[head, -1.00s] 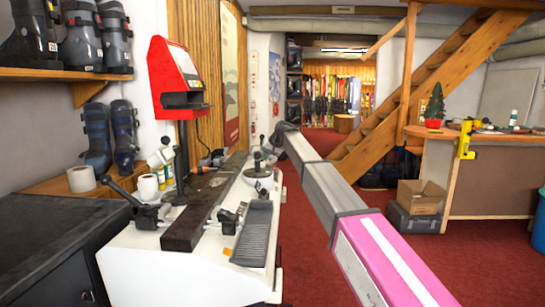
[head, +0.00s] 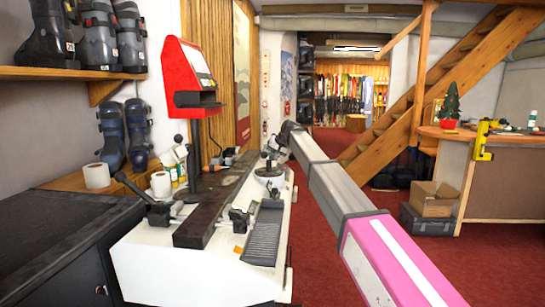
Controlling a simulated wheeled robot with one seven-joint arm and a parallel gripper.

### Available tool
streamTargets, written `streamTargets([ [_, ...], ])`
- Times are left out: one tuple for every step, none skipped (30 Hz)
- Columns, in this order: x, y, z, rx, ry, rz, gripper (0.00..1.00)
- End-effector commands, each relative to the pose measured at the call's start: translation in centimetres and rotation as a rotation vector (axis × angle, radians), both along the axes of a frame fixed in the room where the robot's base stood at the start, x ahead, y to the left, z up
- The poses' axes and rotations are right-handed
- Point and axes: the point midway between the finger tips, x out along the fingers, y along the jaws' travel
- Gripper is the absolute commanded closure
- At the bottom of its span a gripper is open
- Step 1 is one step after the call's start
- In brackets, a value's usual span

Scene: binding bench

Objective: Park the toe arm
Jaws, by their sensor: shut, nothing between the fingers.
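The white binding bench (head: 195,262) stands at the centre left with a dark bar along its top. Several black lever arms stand on it: one at the front left (head: 150,200), a black clamp (head: 238,222) beside the bar, and a black knobbed lever (head: 268,165) over a round white base at the far right. I cannot tell for sure which is the toe arm. My gripper (head: 277,148) is small and dark, shut and empty, close to the knobbed lever. Whether it touches the lever is unclear.
A red display unit (head: 190,78) rises behind the bench. A mug (head: 161,184) and paper roll (head: 96,176) stand at its left.

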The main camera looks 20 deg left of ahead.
Motion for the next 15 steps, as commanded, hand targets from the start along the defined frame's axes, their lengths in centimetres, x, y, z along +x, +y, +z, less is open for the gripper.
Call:
streamTargets([
  [-0.4, 0.2, -0.1, 0.005, 0.007, 0.009, 1.0],
  [-0.4, -0.1, -0.2, 0.005, 0.008, 0.008, 1.0],
  [-0.5, -0.5, -0.3, 0.004, 0.008, 0.007, 1.0],
  [-0.4, -0.9, -0.4, 0.004, 0.007, 0.006, 1.0],
  [-0.4, -1.4, -0.5, 0.004, 0.006, 0.005, 1.0],
  [-0.3, -2.0, -0.6, 0.003, 0.005, 0.003, 1.0],
  [-0.3, -2.6, -0.7, 0.002, 0.005, 0.0, 1.0],
  [-0.3, -3.1, -0.8, 0.002, 0.004, 0.0, 1.0],
  [-0.5, -3.6, -0.5, 0.002, 0.003, -0.001, 1.0],
  [-0.8, -3.9, 0.3, 0.002, 0.001, 0.0, 1.0],
  [-1.1, -4.2, 0.8, 0.002, 0.001, 0.0, 1.0],
  [-1.4, -4.7, 1.4, 0.001, 0.001, 0.0, 1.0],
  [-1.6, -5.0, 1.9, 0.002, 0.0, -0.001, 1.0],
  [-1.8, -5.4, 2.4, 0.002, 0.0, -0.001, 1.0],
  [-2.1, -5.8, 3.1, 0.001, 0.0, -0.001, 1.0],
])
